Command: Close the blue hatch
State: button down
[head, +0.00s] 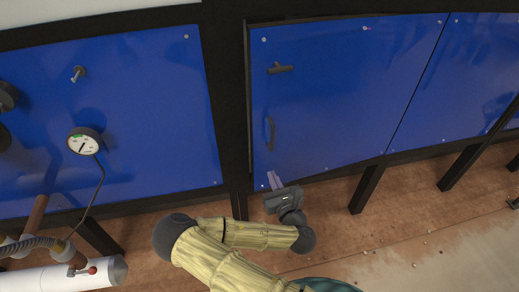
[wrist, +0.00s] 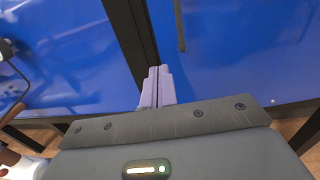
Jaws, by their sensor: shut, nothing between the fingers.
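The blue hatch (head: 335,95) is a flat panel in a black frame in the middle of the head view. It has a dark latch handle (head: 280,68) and a dark vertical grab handle (head: 270,133) near its left edge. A thin edge strip shows along its left side, so it looks nearly flush or slightly ajar; I cannot tell which. My gripper (head: 275,180) is at the hatch's lower left corner, its fingers together and empty. In the wrist view the fingertips (wrist: 158,72) point at the seam beside the hatch (wrist: 240,50). Whether they touch it is unclear.
A black post (head: 225,90) separates the hatch from a left blue panel (head: 120,120) with a gauge (head: 85,142). Black legs (head: 366,188) stand below. Brown floor (head: 400,235) is open at lower right, with small debris.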

aim_at(256, 142)
jog(key=shift+w, duration=0.1)
jog(key=p+x, duration=0.3)
jog(key=x, duration=1.1)
jog(key=shift+d, duration=0.1)
